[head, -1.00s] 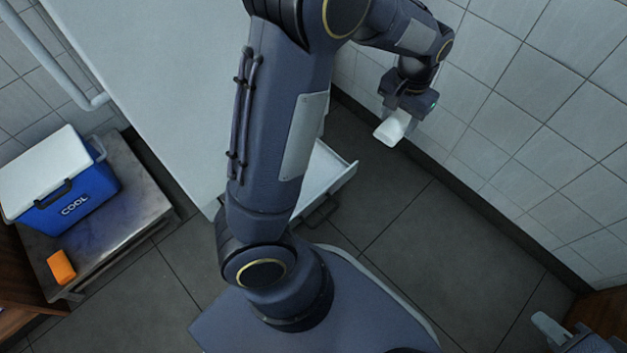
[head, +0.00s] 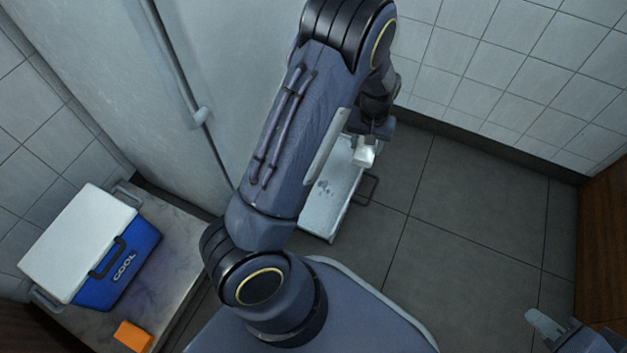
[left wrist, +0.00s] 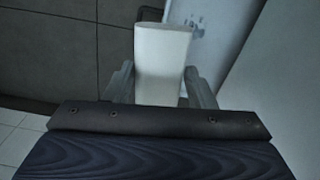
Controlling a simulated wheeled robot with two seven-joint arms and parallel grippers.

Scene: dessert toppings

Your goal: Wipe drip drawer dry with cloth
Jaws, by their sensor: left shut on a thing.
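The drip drawer (head: 318,222) is pulled out low at the front of the large pale appliance, with darker wet-looking spots on its pale floor. Its handle (head: 369,190) is on the right side. My left gripper (head: 366,146) is shut on a white folded cloth (head: 364,156), which appears over the drawer's far end; I cannot tell whether it touches the floor. The cloth also stands between both fingers in the left wrist view (left wrist: 162,62), with part of the spotted drawer (left wrist: 196,22) behind it. My right gripper (head: 548,326) shows only partly at the lower right.
A blue cooler (head: 122,268) with a white lid and an orange block (head: 133,336) stand on a low grey bench (head: 185,262) at left. The large pale appliance (head: 235,70) is behind my left arm. Dark floor tiles (head: 470,225) are clear right of the drawer.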

